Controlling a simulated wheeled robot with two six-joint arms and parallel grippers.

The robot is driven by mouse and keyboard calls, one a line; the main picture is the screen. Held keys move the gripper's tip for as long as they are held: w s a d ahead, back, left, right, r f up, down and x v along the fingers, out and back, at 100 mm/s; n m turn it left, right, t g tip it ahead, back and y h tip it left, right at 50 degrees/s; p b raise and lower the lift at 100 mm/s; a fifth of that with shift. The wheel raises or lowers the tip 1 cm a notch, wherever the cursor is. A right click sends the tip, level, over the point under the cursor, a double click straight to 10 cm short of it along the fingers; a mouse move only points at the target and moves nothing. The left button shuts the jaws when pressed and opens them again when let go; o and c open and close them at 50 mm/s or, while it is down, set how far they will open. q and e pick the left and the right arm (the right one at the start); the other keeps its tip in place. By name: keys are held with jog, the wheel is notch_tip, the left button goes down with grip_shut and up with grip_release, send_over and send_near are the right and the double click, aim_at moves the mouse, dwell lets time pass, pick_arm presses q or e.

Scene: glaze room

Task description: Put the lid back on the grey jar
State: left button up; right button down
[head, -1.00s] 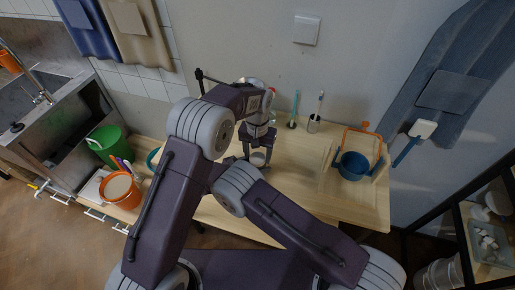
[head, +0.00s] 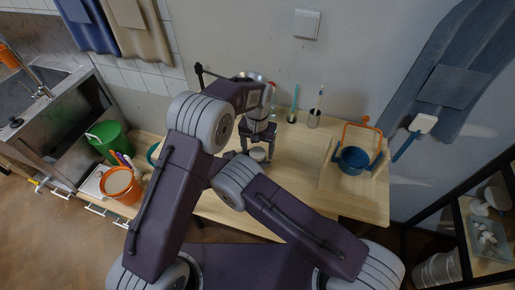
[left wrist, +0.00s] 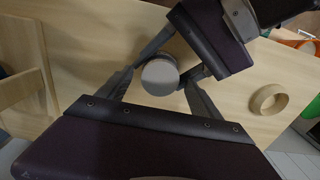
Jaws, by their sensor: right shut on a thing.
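A small grey round piece with a plain flat top, which looks like the lid (left wrist: 160,74), is in the middle of the left wrist view. My right gripper (left wrist: 174,62) reaches in from the upper right and is shut on it. My left gripper (left wrist: 160,92) is open, with one finger on each side of the piece and gaps between. In the head view, my left gripper (head: 257,153) points down over the pale grey piece (head: 257,155) at the table. My right gripper is hidden behind my arms there. I cannot tell how much of the jar lies under the flat top.
The wooden table (head: 300,165) is clear to the right, up to a tray with a blue pot (head: 353,160). An orange bucket (head: 121,188) and a green bucket (head: 108,143) stand left.

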aim_at(257, 152)
pick_arm(q)
notch_tip(257, 152, up, 12)
dwell(0.4)
pick_arm(e)
jog(key=shift+c, duration=2)
grip_release()
jog(key=b+v, duration=0.2)
jog(key=v, duration=0.6)
jog(key=shift+s+a+b, duration=0.15)
jog(key=shift+a+b, duration=0.1)
jog(key=shift+b, duration=0.05)
pick_arm(q)
notch_tip(257, 152, down, 3)
jog(key=shift+r, duration=0.15)
pick_arm(e)
jog(key=shift+s+a+r, duration=0.15)
jog(key=shift+s+r, duration=0.05)
